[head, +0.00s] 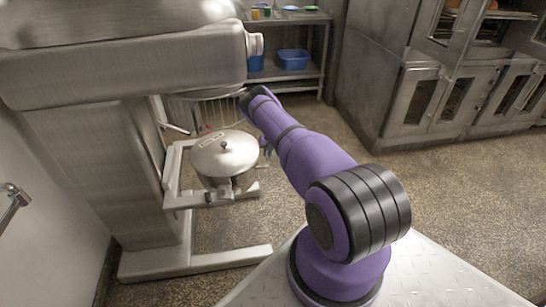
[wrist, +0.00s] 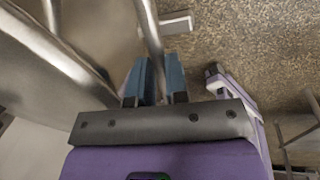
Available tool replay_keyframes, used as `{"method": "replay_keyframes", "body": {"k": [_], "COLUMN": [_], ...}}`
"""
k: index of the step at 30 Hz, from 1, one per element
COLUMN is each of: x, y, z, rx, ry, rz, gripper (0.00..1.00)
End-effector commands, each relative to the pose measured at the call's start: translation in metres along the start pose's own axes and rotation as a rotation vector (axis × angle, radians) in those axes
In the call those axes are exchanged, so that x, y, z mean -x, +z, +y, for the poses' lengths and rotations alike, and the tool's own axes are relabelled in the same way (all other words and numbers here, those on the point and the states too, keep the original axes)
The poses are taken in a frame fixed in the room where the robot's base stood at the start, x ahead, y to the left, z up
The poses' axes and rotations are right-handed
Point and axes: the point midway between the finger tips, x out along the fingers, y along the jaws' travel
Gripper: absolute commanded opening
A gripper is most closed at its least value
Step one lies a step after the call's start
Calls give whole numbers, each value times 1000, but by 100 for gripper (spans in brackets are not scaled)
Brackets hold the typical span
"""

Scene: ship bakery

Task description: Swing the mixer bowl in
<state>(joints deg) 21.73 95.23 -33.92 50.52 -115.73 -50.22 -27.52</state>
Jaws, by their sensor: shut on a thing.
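The mixer bowl (head: 224,177) is steel with a round, knobbed lid (head: 225,153) on top. It sits upright within the support frame (head: 183,199) low on the big steel mixer (head: 115,150). My purple arm reaches out to the bowl's right side, and its far end is mostly hidden in the head view. In the wrist view my gripper (wrist: 155,82) has its two blue fingers shut on a slim metal bar (wrist: 150,30). I cannot tell which part of the bowl or mixer that bar belongs to. A large curved steel surface (wrist: 50,60) fills the left of that view.
The mixer head (head: 130,60) overhangs the bowl at the upper left. A steel shelf with a blue bin (head: 293,59) stands behind. Steel ovens (head: 440,95) line the right. The speckled floor (head: 350,130) between is clear.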

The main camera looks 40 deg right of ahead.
Motion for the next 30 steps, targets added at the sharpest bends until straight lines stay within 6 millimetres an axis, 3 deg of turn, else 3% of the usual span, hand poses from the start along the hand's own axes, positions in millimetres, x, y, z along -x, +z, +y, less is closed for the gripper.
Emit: {"method": "replay_keyframes", "body": {"k": [9,29,30], "x": [-5,-5,-5], "y": [18,25,25], "z": [20,31,32], "rx": [89,122,122], "ry": [0,4,4], "rz": [17,17,16], "gripper": [0,0,20]}}
